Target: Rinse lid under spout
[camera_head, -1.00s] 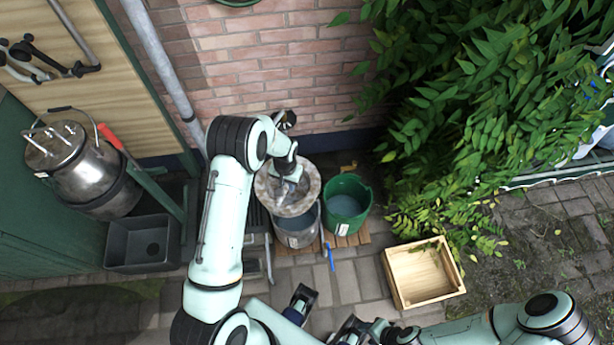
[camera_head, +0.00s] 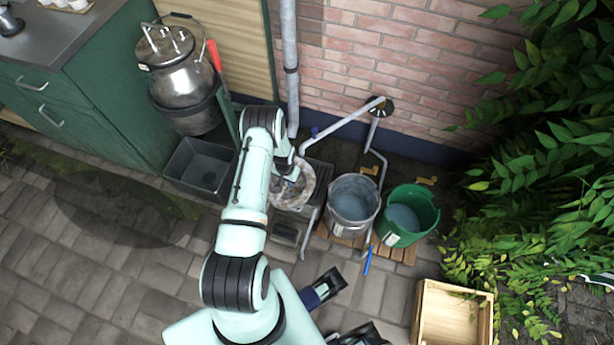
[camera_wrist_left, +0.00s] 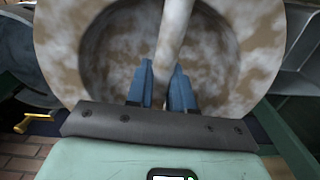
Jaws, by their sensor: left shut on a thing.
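The lid (camera_head: 302,190) is round, with mottled brown and off-white stains. My left gripper (camera_head: 290,173) is shut on its pale bar handle (camera_wrist_left: 172,45), and the blue fingertips (camera_wrist_left: 161,88) clasp the bar in the left wrist view. The lid (camera_wrist_left: 262,70) fills much of that view. In the head view, the lid is over the dark slatted stand, left of the grey bucket. The spout (camera_head: 340,127) is a grey pipe from the wall, its bent end just above the lid's edge. I cannot make out running water. Dark parts at the bottom may be my right gripper (camera_head: 340,312); its jaws are unclear.
A grey bucket (camera_head: 353,222) and a green bucket (camera_head: 432,215) with liquid stand on a wooden pallet (camera_head: 398,255). A steel churn (camera_head: 184,98) and a dark basin (camera_head: 181,180) are at left. A wooden crate (camera_head: 485,315) is at lower right.

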